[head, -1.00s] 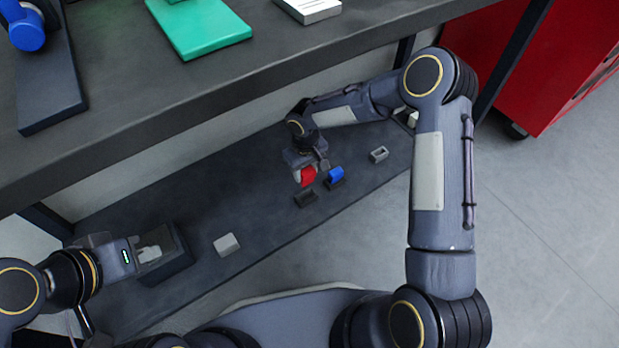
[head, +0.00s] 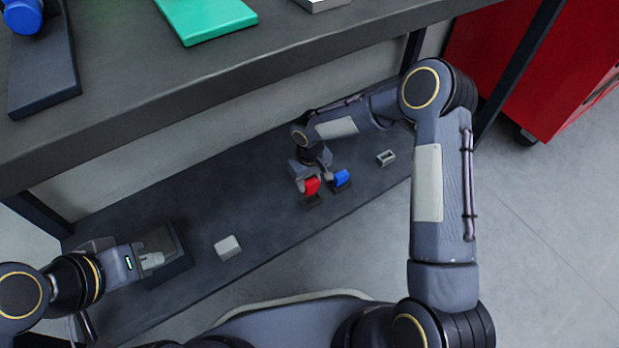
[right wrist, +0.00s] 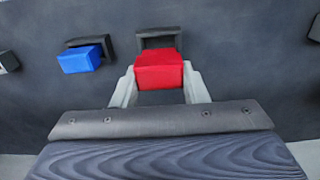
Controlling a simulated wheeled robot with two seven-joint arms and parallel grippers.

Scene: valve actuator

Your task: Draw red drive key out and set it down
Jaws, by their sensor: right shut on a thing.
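The red drive key (head: 312,186) is a small red block on the lower shelf side of the scene. My right gripper (head: 309,184) is shut on it. In the right wrist view the red key (right wrist: 159,71) sits between the pale fingers (right wrist: 160,88), in front of a dark open holder (right wrist: 158,39). The key overlaps the holder's lower edge; I cannot tell whether it is inside or just above it. My left gripper (head: 150,261) is at the left beside a dark box (head: 180,262); its finger gap is unclear.
A blue block (head: 342,178) stands in a dark holder right of the red key. A small grey hollow block (head: 386,158) lies further right. A pale block (head: 228,247) lies on the lower shelf (head: 265,215). The dark upper worktop (head: 250,85) overhangs behind.

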